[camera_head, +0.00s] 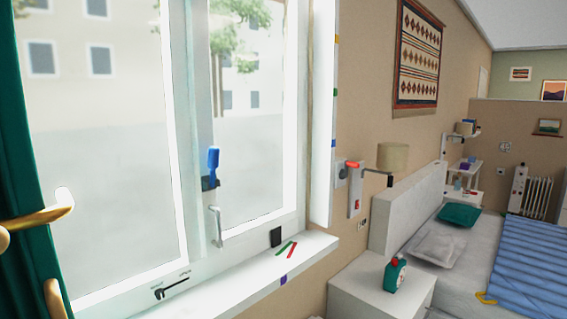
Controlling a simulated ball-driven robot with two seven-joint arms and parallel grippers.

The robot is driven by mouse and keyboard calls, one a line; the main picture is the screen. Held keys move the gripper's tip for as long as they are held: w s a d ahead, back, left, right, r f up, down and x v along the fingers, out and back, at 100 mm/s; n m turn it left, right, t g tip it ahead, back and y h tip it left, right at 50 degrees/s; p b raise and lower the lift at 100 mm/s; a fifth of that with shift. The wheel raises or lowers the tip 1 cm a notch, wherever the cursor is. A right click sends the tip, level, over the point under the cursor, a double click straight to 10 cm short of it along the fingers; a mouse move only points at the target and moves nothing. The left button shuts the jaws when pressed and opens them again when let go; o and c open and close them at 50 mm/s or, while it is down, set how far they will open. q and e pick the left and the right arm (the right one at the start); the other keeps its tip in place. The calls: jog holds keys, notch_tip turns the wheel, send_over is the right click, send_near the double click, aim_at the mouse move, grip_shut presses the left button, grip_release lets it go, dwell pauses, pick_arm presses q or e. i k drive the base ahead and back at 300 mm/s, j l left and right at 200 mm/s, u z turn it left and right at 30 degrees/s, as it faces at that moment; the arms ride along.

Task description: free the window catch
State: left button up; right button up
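The window (110,140) fills the left half of the head view, with two tall panes in white frames. On the middle upright is a blue upright handle (213,160) on a dark base. Below it is a white pull handle (217,226). On the lower frame is a small black hooked piece (171,288) with tiny lettering above it, too small to read. It looks like a catch, but I cannot tell which fitting is the window catch or how it is set. Neither of my grippers is in view.
Brass lever handles (38,216) and a green curtain (22,130) stand close at the left edge. The white sill (240,285) bears a black block (276,238) and red and green strips (288,249).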

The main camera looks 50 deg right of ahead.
aim_at(214, 151)
jog(key=z, duration=1.05)
